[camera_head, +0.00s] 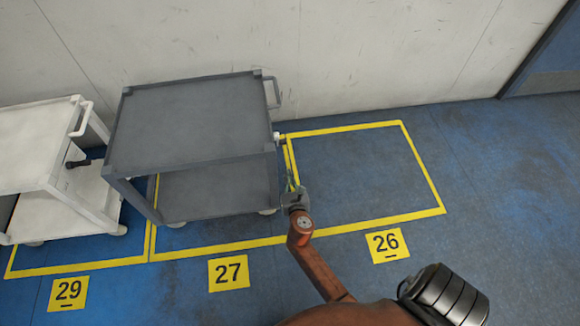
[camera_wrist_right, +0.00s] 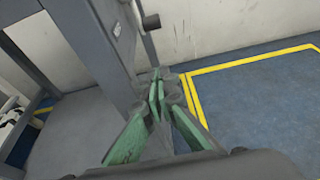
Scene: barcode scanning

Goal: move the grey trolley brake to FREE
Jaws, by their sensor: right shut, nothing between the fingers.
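The grey trolley (camera_head: 195,120) stands in bay 27 in the head view, its right side facing the empty bay. A small pale fitting (camera_head: 279,137) sits on its right side; I cannot tell its setting. In the wrist view a dark knob on a short grey bar (camera_wrist_right: 150,21), possibly the brake lever, shows beside the trolley's grey post (camera_wrist_right: 90,50). No FREE mark is readable. My right gripper (camera_head: 291,183) is shut and empty beside the trolley's front right corner, below the fitting. Its green-padded fingers (camera_wrist_right: 157,88) meet near the post; contact is unclear. My left gripper is out of view.
A white trolley (camera_head: 35,150) with a dark lever (camera_head: 77,163) stands at the left in bay 29. Bay 26 (camera_head: 360,175), outlined in yellow, is empty floor to the right. A pale wall (camera_head: 380,60) runs close behind the trolleys.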

